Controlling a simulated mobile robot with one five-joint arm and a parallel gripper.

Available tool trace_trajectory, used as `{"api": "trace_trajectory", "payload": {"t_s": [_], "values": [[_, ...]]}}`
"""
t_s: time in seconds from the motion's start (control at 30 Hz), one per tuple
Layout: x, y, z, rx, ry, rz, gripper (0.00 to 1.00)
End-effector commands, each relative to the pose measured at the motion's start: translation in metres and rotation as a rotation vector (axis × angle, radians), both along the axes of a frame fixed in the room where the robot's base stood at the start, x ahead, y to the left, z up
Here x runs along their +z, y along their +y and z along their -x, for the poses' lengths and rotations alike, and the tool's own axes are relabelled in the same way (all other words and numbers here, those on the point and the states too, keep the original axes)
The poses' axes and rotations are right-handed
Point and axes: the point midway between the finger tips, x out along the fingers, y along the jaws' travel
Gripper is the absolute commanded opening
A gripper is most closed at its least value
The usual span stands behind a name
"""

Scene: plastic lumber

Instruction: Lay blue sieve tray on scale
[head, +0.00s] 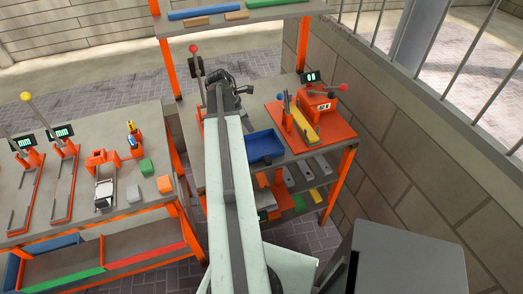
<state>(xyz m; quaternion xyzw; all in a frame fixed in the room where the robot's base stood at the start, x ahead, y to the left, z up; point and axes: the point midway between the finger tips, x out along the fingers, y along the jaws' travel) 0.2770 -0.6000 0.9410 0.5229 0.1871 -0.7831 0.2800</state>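A blue tray (263,147) lies on the grey top of the right-hand bench, just right of my arm; its left side is partly hidden behind the arm. Sieve holes are too small to make out. A small dark display (311,77) stands at the back of the same bench and may belong to the scale; I cannot make out a weighing plate for certain. My gripper (224,84) is over the back left of this bench, beyond and left of the blue tray and apart from it. Its fingers are too small and dark to read, and no held object is visible.
An orange machine (326,126) with a yellow bar and levers fills the bench's right side. A red-knobbed lever (194,49) stands left of my gripper. The left bench (75,180) carries displays, rails and small blocks. A shelf (240,16) hangs behind; a block wall closes the right.

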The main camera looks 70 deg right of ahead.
Motion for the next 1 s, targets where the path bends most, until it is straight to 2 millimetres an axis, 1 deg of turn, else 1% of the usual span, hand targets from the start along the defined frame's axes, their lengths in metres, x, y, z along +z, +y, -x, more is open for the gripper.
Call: {"api": "trace_trajectory", "payload": {"t_s": [0.2, 0.3, 0.53, 0.57, 0.6, 0.63, 0.67, 1.0], "values": [[-0.036, -0.005, 0.012, -0.002, 0.0, 0.001, 0.28], [-0.048, -0.009, 0.016, -0.001, 0.0, 0.0, 0.28], [-0.045, -0.01, 0.018, -0.001, 0.0, 0.0, 0.28], [-0.045, -0.01, 0.018, -0.001, 0.0, 0.0, 0.23], [-0.045, -0.01, 0.018, -0.001, 0.0, 0.0, 0.12], [-0.045, -0.01, 0.018, -0.001, 0.0, 0.0, 0.03], [-0.045, -0.01, 0.018, -0.001, 0.0, 0.0, 0.0], [-0.045, -0.01, 0.018, -0.002, -0.001, -0.001, 0.0]]}}
